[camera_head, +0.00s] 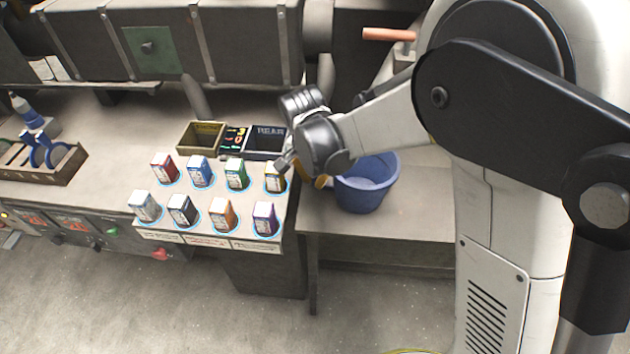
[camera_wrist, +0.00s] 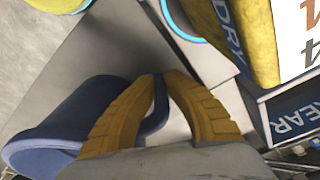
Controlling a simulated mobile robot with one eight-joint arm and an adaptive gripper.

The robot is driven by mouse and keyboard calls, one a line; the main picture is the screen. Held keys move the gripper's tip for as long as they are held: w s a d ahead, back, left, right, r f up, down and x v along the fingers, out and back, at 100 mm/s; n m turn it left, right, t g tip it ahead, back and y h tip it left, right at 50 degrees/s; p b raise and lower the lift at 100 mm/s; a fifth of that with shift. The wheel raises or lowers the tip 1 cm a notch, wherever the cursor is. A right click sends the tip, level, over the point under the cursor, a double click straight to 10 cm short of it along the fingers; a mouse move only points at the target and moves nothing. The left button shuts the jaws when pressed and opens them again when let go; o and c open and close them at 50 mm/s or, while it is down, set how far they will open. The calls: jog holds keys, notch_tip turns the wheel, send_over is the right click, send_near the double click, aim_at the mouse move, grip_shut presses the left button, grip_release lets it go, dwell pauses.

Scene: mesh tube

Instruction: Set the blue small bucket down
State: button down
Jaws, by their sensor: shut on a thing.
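The small blue bucket (camera_head: 368,190) is upright at the lower grey bench right of the card table in the head view. Whether its base touches the bench is hard to tell. My gripper (camera_head: 322,182) is at the bucket's left side, and its yellow fingers show partly. The bucket's inside is mostly hidden in the wrist view.
A table to the left holds several coloured boxes (camera_head: 236,175) on blue-ringed spots. Behind them stand an olive bin (camera_head: 201,137) and a dark bin marked REAR (camera_head: 266,142). The lower bench (camera_head: 400,222) has bare surface in front of the bucket.

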jog(key=c, duration=1.8)
grip_release()
jog(key=shift+r, duration=0.1)
jog(key=shift+c, duration=0.2)
notch_tip(320, 180, up, 12)
jog(key=s+p, duration=0.2)
jog(key=p, duration=0.3)
jog(key=s+d+r+n+t+y, duration=0.1)
jog(key=s+d+r, duration=0.25)
jog(key=d, duration=0.25)
jog(key=s+d+r+n+t, duration=0.1)
jog(key=s+d+r, duration=0.1)
jog(key=d+r, duration=0.3)
jog(key=s+d+n+t, duration=0.3)
jog(key=s+d, duration=0.6)
jog(key=d, duration=0.2)
jog(key=shift+d+r+n+b, duration=0.15)
jog(key=shift+d+n+b, duration=0.15)
jog(key=shift+d, duration=0.1)
